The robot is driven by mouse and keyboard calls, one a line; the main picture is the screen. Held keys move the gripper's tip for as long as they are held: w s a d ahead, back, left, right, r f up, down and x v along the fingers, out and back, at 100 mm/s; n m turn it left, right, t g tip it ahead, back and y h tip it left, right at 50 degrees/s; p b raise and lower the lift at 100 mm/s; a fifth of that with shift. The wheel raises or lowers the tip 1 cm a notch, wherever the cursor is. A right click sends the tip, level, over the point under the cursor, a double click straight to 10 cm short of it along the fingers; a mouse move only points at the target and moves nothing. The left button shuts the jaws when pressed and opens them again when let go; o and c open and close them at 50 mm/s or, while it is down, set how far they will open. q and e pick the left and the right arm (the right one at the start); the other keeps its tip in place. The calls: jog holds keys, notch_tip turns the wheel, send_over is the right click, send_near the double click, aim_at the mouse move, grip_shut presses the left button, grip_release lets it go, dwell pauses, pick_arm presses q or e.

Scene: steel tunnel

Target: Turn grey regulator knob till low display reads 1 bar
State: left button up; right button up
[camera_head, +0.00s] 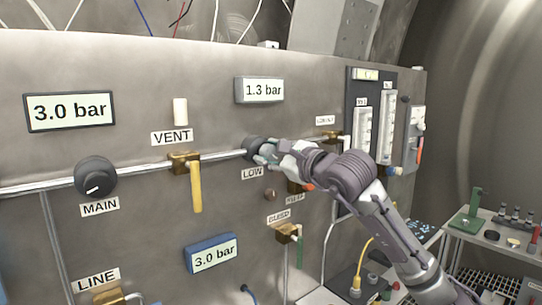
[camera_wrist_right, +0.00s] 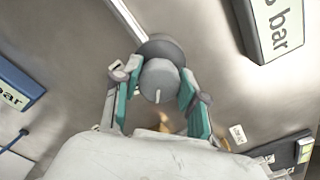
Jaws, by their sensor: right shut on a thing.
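The grey regulator knob (camera_head: 252,147) is on the steel panel above the LOW label (camera_head: 252,173). In the right wrist view the knob (camera_wrist_right: 160,82) sits between the two teal-lined fingers, with a white mark on its face near the lower edge. My right gripper (camera_head: 270,155) is shut on the knob, coming from the right. The low display (camera_head: 264,90) above the knob reads 1.3 bar. Its edge also shows in the right wrist view (camera_wrist_right: 280,25). My left gripper is not in view.
A MAIN knob (camera_head: 96,177) and a 3.0 bar display (camera_head: 70,111) are at left. The yellow VENT lever (camera_head: 195,187) hangs left of the knob. A blue-framed display (camera_head: 212,254) reads 3.0 bar below. A BLEED valve (camera_head: 287,231) and flow tubes (camera_head: 386,125) are at right.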

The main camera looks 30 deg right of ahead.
jog(key=o, duration=1.1)
jog(key=shift+o, duration=0.2)
jog(key=s, duration=1.2)
jog(key=shift+d, duration=0.45)
